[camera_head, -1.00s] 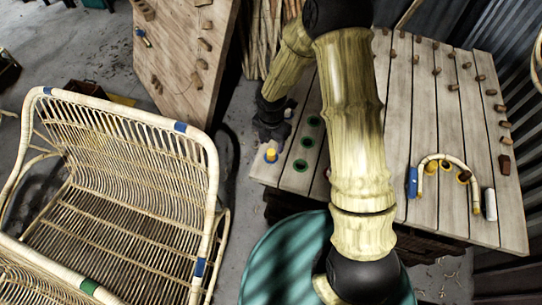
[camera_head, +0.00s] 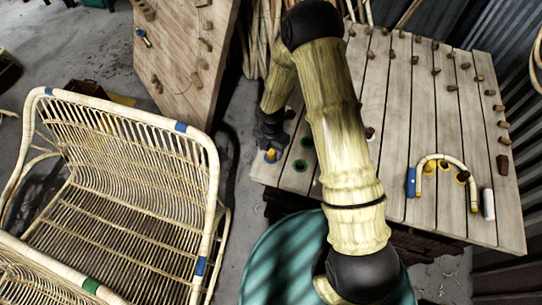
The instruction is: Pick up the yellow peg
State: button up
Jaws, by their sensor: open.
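The yellow peg (camera_head: 270,155) stands near the left front corner of the wooden table, with a blue part at its base. My gripper (camera_head: 270,146) is open and directly over the peg, with its dark fingers close to the peg's top. From this angle I cannot tell whether the fingers reach down around the peg or touch it.
Green-rimmed holes (camera_head: 300,166) lie right of the peg on the wooden table (camera_head: 400,110). A bent rattan piece (camera_head: 447,160) lies among yellow pegs at the right, beside a blue block (camera_head: 411,182) and a white cylinder (camera_head: 488,204). A rattan seat (camera_head: 120,200) stands left.

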aim_at(271, 152)
jog(key=c, duration=1.1)
jog(key=shift+o, duration=0.2)
notch_tip(271, 152, up, 10)
dwell(0.3)
